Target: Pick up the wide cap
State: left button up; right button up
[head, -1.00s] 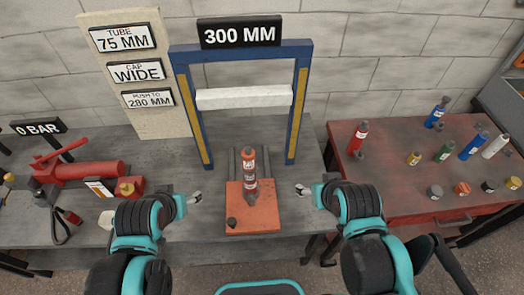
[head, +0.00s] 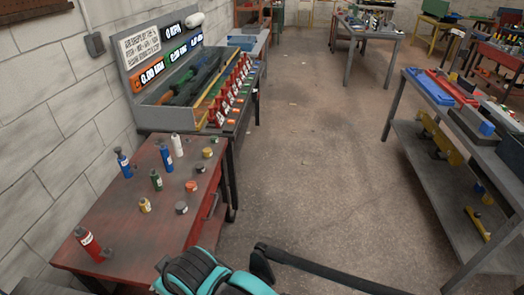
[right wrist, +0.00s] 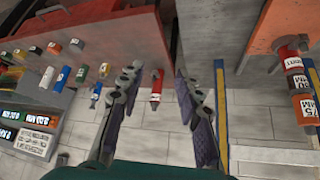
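Several small caps stand on the red table (head: 125,213) in the head view: a grey one (head: 181,208), an orange-red one (head: 191,186), and two darker or yellowish ones (head: 207,152) farther back. Which is the wide cap I cannot tell; no cap label is readable. In the right wrist view, small caps (right wrist: 76,44) show at the upper left, away from my fingers. My right gripper (right wrist: 158,75) is open and empty; a red bottle (right wrist: 156,88) appears beyond the gap between its fingers. My left gripper is out of view.
Open floor (head: 300,160) lies to the right, then a grey workbench (head: 400,110).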

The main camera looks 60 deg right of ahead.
aim_at(207, 152)
jog(key=z, duration=1.5)
jog(key=u, duration=0.45)
jog(key=i+l+u, duration=0.15)
jog(key=u, duration=0.3)
jog(key=i+l+u, duration=0.1)
jog(key=u, duration=0.3)
jog(key=i+l+u, duration=0.15)
jog(key=l+u, duration=0.15)
jog(key=l, duration=0.3)
jog(key=i+l+u, duration=0.1)
jog(key=l+u, duration=0.15)
jog(key=l, duration=0.4)
jog(key=l+u, duration=0.3)
jog(key=l, duration=0.3)
jog(key=i+l+u, duration=0.1)
jog(key=l, duration=3.05)
jog(key=i+u, duration=0.05)
